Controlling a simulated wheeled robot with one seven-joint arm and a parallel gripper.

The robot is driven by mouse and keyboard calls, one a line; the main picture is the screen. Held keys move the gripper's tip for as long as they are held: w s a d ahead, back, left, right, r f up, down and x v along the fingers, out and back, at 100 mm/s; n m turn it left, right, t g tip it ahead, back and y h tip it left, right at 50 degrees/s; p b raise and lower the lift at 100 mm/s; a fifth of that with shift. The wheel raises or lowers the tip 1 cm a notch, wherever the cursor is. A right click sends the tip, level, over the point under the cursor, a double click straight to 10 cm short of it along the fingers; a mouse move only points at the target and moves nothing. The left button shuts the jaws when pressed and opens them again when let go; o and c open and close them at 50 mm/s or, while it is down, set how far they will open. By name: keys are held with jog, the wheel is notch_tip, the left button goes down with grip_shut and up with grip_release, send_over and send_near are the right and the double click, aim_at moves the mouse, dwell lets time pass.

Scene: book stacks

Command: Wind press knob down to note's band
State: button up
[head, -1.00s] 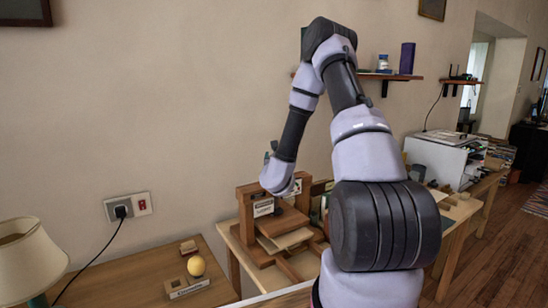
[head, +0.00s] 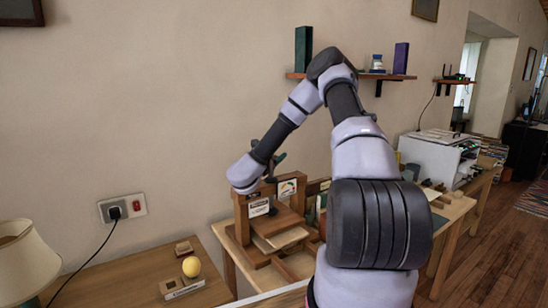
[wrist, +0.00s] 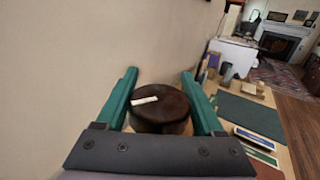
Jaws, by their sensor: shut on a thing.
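The wooden press (head: 241,222) stands on the work table against the wall. Its dark brown round knob (wrist: 160,112) with a white mark on top fills the middle of the wrist view. My gripper (wrist: 158,74) is shut on the knob, one teal finger on each side. In the head view my arm's end hides most of the knob. A white note (head: 258,208) on the press front seems to read "LIGHT". A pale dial card (head: 287,188) with a coloured arc is to its right; its pointer is too small to read. A pale board (head: 280,239) lies in the press.
A side table (head: 130,287) at the left holds a yellow ball (head: 191,267) on a small labelled block. A lamp (head: 25,262) stands at far left. The wall is close behind the press. A green mat (wrist: 250,116) and books lie to the right.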

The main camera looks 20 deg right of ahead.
jog(key=shift+w+r, duration=0.1)
jog(key=shift+r, duration=0.05)
jog(key=o, duration=1.4)
jog(key=v, duration=1)
jog(key=shift+s+a, duration=0.25)
jog(key=shift+s, duration=0.05)
